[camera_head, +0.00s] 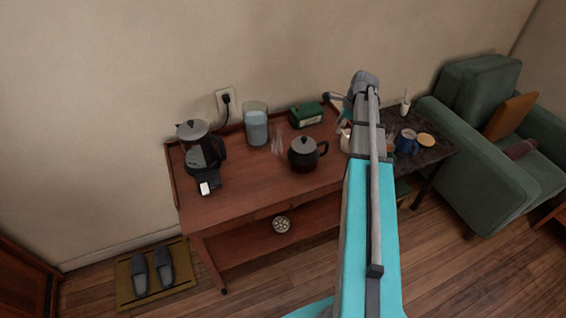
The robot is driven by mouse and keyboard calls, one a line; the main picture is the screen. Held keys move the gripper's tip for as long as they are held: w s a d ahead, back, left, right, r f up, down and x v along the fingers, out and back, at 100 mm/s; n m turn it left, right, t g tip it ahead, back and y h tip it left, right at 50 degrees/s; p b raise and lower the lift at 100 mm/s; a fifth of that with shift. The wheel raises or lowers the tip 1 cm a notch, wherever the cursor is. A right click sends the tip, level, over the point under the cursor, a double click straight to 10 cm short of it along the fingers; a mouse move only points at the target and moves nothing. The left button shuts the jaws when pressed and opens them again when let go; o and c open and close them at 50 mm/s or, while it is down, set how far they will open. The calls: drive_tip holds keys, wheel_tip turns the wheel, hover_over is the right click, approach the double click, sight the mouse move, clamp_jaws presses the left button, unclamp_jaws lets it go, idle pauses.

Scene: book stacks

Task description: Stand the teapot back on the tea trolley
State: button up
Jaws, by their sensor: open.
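A dark, round teapot (304,155) with a grey lid and a handle on its right stands upright in the head view. It rests on the top of a reddish-brown wooden piece with a lower shelf (245,204), which looks like the tea trolley. My arm rises in front of the trolley's right end and hides part of it. What seems to be my gripper (331,97) shows small beyond the arm's upper end, above and right of the teapot and apart from it. It is open, with nothing seen in it; its fingers are hard to make out.
A coffee maker (201,150), a glass jar (256,125) and a green box (306,115) stand on the wooden top. A dark side table (432,154) holds a blue mug (407,141). A green armchair (480,185) is at right. Slippers (152,272) lie on a mat.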

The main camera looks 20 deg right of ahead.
drive_tip(key=s+a+n+h, duration=0.1)
drive_tip(key=s+a+n, duration=0.3)
drive_tip(key=a+n, duration=0.4)
drive_tip(key=s+a+n+g+h, duration=0.1)
drive_tip(key=s+a+n, duration=0.3)
drive_tip(key=a+n, duration=0.4)
drive_tip(key=s+a+n+h, duration=0.1)
drive_tip(key=s+a+n, duration=0.4)
drive_tip(key=a, duration=1.1)
drive_tip(key=n, duration=0.3)
drive_tip(key=shift+a+f+g, duration=0.25)
drive_tip(key=shift+f+g, duration=0.05)
drive_tip(key=shift+f, duration=0.1)
